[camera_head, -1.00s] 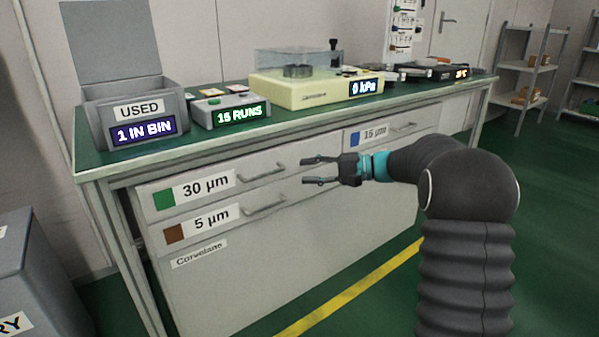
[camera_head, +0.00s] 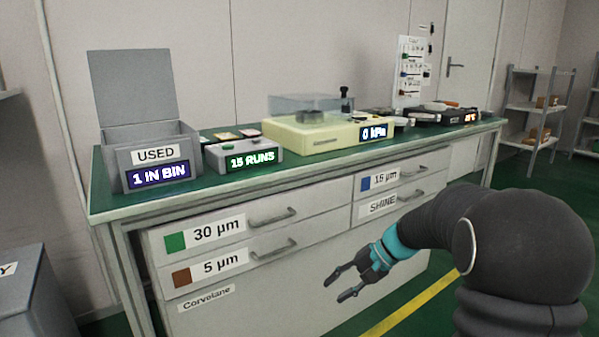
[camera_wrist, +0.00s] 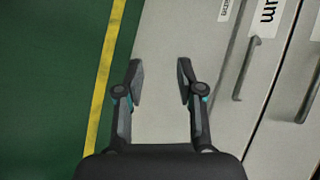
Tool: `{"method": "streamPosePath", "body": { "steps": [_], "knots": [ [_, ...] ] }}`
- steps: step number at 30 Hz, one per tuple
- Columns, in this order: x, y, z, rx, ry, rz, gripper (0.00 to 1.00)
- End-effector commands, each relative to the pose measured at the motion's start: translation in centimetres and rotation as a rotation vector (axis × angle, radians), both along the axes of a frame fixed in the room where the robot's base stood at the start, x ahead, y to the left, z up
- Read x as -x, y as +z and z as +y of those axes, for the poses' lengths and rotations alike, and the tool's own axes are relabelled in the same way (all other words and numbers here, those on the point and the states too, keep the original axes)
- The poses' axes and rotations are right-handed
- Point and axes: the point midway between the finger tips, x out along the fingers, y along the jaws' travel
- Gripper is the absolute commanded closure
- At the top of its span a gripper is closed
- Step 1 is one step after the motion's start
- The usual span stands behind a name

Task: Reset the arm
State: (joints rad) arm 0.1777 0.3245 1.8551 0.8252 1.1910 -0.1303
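My gripper (camera_head: 339,284) is open and empty in front of the cabinet's lower front panel, below the drawers, in the head view. In the wrist view my gripper (camera_wrist: 158,80) shows two spread fingers with nothing between them. Behind them lie the pale cabinet front (camera_wrist: 160,35) and, to the right, drawer handles (camera_wrist: 245,68). My dark arm, with a teal band near the wrist, bends in from the lower right of the head view.
The bench (camera_head: 240,185) carries a grey USED bin (camera_head: 150,135), a "15 RUNS" box (camera_head: 243,156) and a cream machine (camera_head: 320,137) reading 0 kPa. Drawers, including 30 µm (camera_head: 205,233), look shut. Shelves (camera_head: 533,110) stand at right. Green floor with a yellow line (camera_head: 410,305) is clear.

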Motion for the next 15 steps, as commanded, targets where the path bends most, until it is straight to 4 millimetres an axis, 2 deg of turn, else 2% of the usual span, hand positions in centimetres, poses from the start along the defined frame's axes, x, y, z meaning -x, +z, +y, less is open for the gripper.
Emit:
{"method": "streamPosePath", "body": {
  "steps": [1, 6, 15],
  "knots": [
    [1.9, 0.7, -0.4, 0.061, 0.014, -0.005, 0.63],
    [7.6, 1.9, -2.2, 0.270, 0.068, -0.039, 0.63],
    [16.3, 5.1, -5.1, 0.566, 0.162, -0.166, 0.63]
  ]
}}
